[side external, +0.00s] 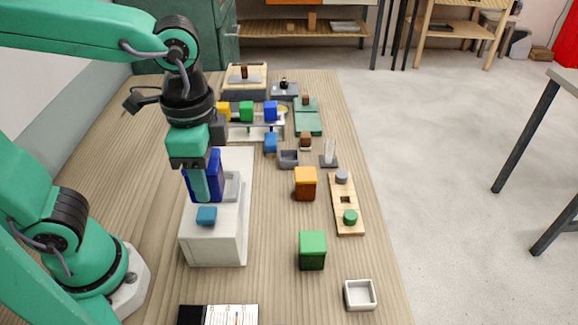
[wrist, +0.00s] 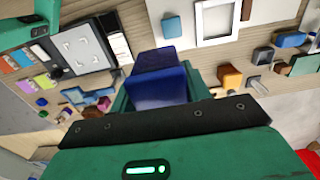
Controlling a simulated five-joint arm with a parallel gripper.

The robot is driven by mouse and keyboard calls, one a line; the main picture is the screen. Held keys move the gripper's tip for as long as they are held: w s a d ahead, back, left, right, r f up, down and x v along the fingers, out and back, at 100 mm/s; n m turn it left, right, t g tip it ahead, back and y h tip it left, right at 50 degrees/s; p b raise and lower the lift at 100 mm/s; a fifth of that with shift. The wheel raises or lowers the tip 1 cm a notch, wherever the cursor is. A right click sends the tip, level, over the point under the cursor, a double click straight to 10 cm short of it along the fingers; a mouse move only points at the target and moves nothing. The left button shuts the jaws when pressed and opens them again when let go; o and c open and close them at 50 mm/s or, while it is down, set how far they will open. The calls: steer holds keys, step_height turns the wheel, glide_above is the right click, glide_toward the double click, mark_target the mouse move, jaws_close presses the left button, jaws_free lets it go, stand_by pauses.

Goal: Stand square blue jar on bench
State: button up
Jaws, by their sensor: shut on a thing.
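The square blue jar (side external: 216,172) is dark blue and sits between the fingers of my gripper (side external: 201,186), which is shut on it. In the side view the jar looks close to upright, with its lower part in front of the white block's top. I cannot tell whether it touches the block. The near finger hides part of the jar. In the wrist view the jar (wrist: 162,82) fills the space between the green fingers. The wooden bench (side external: 275,270) runs under everything.
The white block (side external: 215,251) has a raised square frame (side external: 232,187) and a small blue piece (side external: 206,216) on top. An orange jar (side external: 305,184), a green jar (side external: 312,250), a wooden peg board (side external: 346,205) and a white tray (side external: 360,295) stand to the right. Bare bench lies around the green jar.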

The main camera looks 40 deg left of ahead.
steer(key=shift+w, duration=0.1)
stand_by(0.6)
steer(key=shift+w+d+f, duration=0.15)
steer(key=shift+w+d, duration=0.1)
steer(key=shift+w, duration=0.25)
steer(key=w+d+f, duration=0.2)
steer(key=w+f, duration=0.4)
steer(key=w, duration=0.3)
steer(key=w+d+f, duration=0.3)
steer(key=w+f, duration=0.4)
steer(key=w, duration=0.2)
steer(key=shift+d, duration=0.1)
steer(key=shift+f, duration=2)
steer(key=shift+f, duration=0.1)
steer(key=shift+f, duration=1.9)
